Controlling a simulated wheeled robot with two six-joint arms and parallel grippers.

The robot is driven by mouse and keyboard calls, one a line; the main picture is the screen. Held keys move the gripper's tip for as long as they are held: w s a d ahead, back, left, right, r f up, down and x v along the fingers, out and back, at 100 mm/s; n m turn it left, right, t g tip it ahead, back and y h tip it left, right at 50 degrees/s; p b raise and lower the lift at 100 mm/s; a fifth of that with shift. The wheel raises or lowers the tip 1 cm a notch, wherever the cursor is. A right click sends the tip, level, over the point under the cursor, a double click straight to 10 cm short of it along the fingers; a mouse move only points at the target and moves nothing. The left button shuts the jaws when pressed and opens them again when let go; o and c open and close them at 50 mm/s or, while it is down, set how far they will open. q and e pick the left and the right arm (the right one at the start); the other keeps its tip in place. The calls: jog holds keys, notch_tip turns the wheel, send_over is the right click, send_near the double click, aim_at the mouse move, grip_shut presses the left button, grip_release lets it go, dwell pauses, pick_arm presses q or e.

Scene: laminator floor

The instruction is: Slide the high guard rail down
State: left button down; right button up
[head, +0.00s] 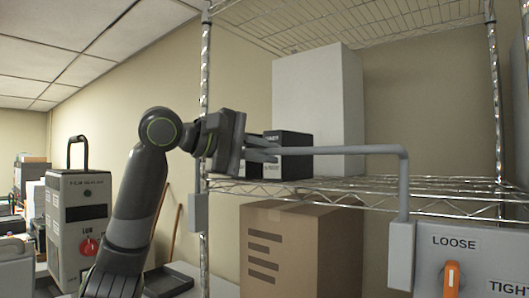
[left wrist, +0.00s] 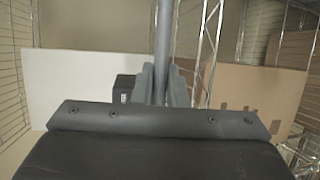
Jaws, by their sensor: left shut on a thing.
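The high guard rail (head: 345,150) is a grey bar across the front of the wire shelf. At its right it bends down into a grey bracket (head: 401,255). My left gripper (head: 264,151) is shut on the rail's left part, at about the shelf's height or slightly above. In the left wrist view the rail (left wrist: 163,35) runs up from between the two fingers (left wrist: 161,82). The rail's left end is hidden by the gripper. A small grey bracket (head: 198,213) sits on the left post, below the gripper. My right gripper is not in view.
A white box (head: 318,95) and a small black box (head: 293,150) stand on the wire shelf (head: 440,187) behind the rail. A cardboard box (head: 290,245) stands below. A panel marked LOOSE and TIGHT has an orange knob (head: 451,278). A machine (head: 82,215) stands left.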

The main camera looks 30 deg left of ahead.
pick_arm(q)
notch_tip(320, 180, down, 9)
jog(key=b, duration=0.7)
jog(key=shift+d+r, duration=0.1)
jog(key=shift+r, duration=0.1)
jog(key=c, duration=1.8)
grip_release()
jog(key=shift+o, duration=1.7)
jog(key=shift+w, duration=0.1)
